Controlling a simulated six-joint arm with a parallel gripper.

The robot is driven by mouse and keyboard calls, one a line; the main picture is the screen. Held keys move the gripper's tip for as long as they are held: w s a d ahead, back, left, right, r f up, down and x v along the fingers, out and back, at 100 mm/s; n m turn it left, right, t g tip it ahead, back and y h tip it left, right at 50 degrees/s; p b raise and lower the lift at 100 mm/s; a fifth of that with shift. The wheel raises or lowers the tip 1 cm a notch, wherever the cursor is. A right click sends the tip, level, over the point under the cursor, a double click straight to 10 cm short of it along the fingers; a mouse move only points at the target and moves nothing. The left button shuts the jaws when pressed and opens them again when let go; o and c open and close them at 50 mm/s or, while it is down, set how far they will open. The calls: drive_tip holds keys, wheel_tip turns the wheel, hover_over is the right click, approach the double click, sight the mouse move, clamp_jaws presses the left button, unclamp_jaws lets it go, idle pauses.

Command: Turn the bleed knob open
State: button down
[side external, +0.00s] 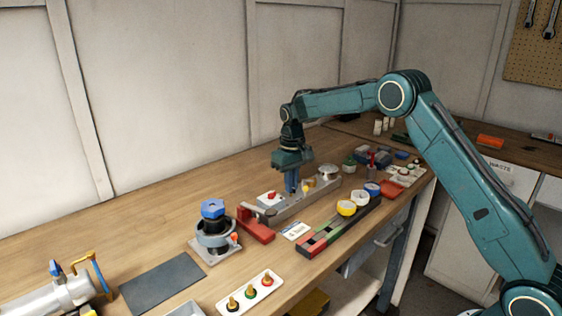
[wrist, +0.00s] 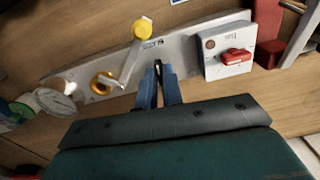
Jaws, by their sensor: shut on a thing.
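My gripper (side external: 291,190) reaches straight down to the long grey metal manifold (side external: 322,190). In the wrist view its blue fingers (wrist: 158,72) are close together over the manifold's near edge, between a yellow-knobbed lever and a white box. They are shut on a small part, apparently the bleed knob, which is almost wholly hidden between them. I cannot tell how far it is turned. A small blue-and-white label (wrist: 152,43) lies just beyond the fingertips.
Close to my fingers are a lever with a yellow knob (wrist: 142,28), a brass ring (wrist: 101,82), a round gauge (wrist: 55,101) and a white box (wrist: 222,66) with a red switch (wrist: 236,56). A red clamp (side external: 256,225) stands at the manifold's left end.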

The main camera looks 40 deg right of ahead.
drive_tip(key=shift+n, duration=0.6)
drive_tip(key=c, duration=1.5)
unclamp_jaws()
drive_tip(key=shift+c, duration=0.2)
wheel_tip(320, 180, up, 14)
